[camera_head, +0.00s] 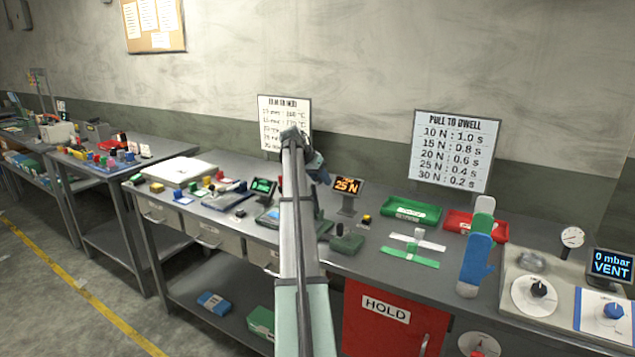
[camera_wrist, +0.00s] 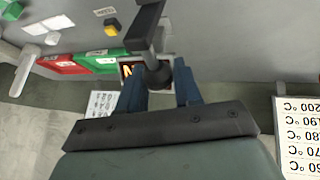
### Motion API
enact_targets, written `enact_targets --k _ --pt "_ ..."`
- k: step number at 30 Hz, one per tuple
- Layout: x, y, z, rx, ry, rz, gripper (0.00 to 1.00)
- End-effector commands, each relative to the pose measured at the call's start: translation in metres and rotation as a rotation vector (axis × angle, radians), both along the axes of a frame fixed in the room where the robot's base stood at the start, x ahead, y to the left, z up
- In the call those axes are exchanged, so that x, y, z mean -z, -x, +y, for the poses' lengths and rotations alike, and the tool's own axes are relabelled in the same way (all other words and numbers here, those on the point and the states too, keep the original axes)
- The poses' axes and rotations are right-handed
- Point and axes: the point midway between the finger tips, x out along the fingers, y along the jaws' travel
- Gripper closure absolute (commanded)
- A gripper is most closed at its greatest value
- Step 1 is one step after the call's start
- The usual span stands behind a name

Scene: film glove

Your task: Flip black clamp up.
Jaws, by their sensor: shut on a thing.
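The black clamp (camera_wrist: 146,28) shows in the wrist view as a dark bar with a stem and a round knob at its end. My gripper (camera_wrist: 159,80) has its two blue fingers on either side of the knob end and is shut on it. In the head view my gripper (camera_head: 318,172) is in front of the wall, left of the 25 N display, partly behind my arm. My arm hides most of the clamp and its base there, so its exact tilt is hard to tell.
The 25 N display (camera_head: 347,187) stands close to the right of my gripper. A temperature sign (camera_head: 284,112) stands behind.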

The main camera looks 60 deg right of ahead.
Motion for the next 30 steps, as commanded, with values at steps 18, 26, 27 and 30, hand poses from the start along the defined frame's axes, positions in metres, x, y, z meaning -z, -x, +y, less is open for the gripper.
enact_targets --k 18,26,27,30 --pt "0.006 -0.0009 -0.0109 -0.001 -0.001 -0.002 1.0" --pt "0.0057 -0.0011 -0.0105 -0.001 -0.001 -0.003 0.56" --pt "0.0055 -0.001 -0.0105 -0.001 -0.001 -0.002 0.52" --pt "0.005 -0.0007 -0.0104 -0.001 -0.001 -0.002 0.48"
